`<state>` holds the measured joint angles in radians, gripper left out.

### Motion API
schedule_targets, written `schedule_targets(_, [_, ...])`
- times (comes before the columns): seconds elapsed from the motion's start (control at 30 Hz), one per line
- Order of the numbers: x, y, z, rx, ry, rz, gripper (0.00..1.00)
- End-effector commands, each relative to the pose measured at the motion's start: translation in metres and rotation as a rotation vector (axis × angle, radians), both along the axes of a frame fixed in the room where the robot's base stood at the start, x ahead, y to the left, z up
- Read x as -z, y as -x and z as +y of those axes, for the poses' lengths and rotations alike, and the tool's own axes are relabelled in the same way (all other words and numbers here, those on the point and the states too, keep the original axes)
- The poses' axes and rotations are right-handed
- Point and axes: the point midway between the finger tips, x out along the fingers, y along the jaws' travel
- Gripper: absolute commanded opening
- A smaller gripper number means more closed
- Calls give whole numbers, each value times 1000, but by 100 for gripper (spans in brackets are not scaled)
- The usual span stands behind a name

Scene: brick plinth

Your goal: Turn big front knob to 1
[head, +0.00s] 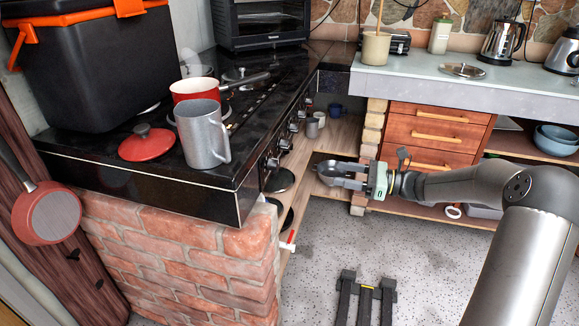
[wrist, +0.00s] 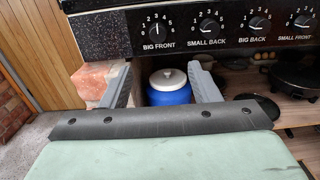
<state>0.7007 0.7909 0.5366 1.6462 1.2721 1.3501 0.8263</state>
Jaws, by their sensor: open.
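The big front knob (wrist: 157,29) is the leftmost knob on the black stove panel in the wrist view. Its pale pointer stands near upright, around the middle of the 0 to 6 scale; the exact number is hard to read. In the head view the stove front is seen edge-on, and the nearest knob (head: 272,163) shows at its near end. My gripper (head: 322,173) is open and empty, in front of the stove and apart from it. In the wrist view its two fingers (wrist: 160,80) are spread wide below the big front knob, touching nothing visible.
The small back (wrist: 208,26), big back (wrist: 258,21) and small front (wrist: 303,19) knobs sit to the right. A blue jar with a white lid (wrist: 170,87) stands under the panel. The brick plinth (head: 190,245) supports the stove. A grey mug (head: 203,135) stands on top.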

Motion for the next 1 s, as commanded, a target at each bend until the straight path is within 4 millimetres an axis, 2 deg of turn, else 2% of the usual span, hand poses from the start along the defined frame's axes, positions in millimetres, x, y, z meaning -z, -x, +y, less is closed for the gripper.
schedule_targets(0.17, [0,-5,27,-7,3,0,56])
schedule_targets(0.7, [1,-33,138,-6,6,-3,56])
schedule_targets(0.9, [0,-39,160,-5,7,-2,56])
schedule_targets(1.0, [0,-40,165,-5,7,-2,56])
